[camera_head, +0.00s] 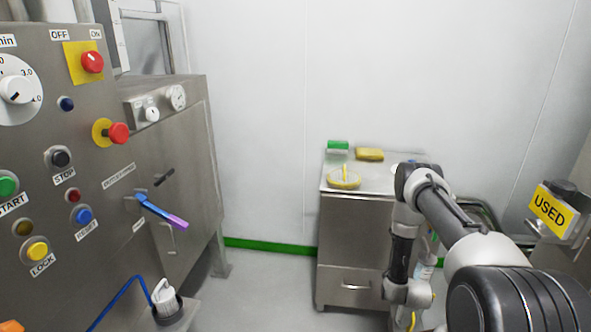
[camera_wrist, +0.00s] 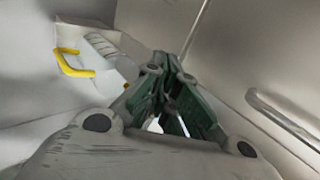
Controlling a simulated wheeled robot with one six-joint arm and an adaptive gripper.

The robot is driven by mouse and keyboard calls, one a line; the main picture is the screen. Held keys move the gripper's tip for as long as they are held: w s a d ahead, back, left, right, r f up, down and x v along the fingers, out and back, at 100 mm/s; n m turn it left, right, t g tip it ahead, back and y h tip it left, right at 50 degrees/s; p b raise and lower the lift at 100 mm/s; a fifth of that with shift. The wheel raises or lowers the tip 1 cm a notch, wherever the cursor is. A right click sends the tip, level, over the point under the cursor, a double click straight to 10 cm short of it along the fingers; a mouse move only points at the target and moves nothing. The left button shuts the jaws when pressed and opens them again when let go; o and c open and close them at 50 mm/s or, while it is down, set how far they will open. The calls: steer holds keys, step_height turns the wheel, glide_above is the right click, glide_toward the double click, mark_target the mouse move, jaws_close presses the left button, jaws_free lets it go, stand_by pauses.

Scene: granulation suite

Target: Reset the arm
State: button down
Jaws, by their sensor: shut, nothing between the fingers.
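My arm shows at the right in the head view, bent over in front of a steel cabinet, with its lower end hanging down. My gripper shows in the wrist view (camera_wrist: 168,105), its green-padded fingers brought together with nothing held between them. In the head view I cannot make out the fingers, which are hidden or too small behind the arm.
A steel control panel (camera_head: 75,150) with buttons, knobs and a blue-purple lever (camera_head: 162,211) stands at the left. The steel cabinet (camera_head: 352,230) carries a yellow dish (camera_head: 344,180), a green item (camera_head: 337,147) and a yellow sponge (camera_head: 369,154). A "USED" sign (camera_head: 550,208) stands at right.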

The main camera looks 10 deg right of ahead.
steer(key=s+a+f+n+g+y, duration=0.25)
steer(key=s+f+n+g, duration=0.3)
steer(key=s, duration=0.65)
step_height(320, 180, up, 5)
steer(key=s+a+n+g, duration=0.2)
steer(key=s+n+g, duration=0.1)
steer(key=s+a+r+n+g, duration=0.2)
steer(key=r+n, duration=0.2)
steer(key=r, duration=1.5)
steer(key=s+a+r+n+g, duration=0.25)
steer(key=r+n, duration=0.25)
steer(key=r, duration=1.5)
steer(key=s+a+r+n+t, duration=0.1)
steer(key=s+r+t, duration=0.3)
steer(key=r, duration=0.9)
steer(key=s+a+r+n+t, duration=0.2)
steer(key=s+a+r+t, duration=0.2)
steer(key=s+r, duration=0.4)
step_height(320, 180, up, 6)
steer(key=shift+s+t, duration=0.2)
steer(key=shift+t, duration=0.1)
steer(key=shift+a, duration=0.1)
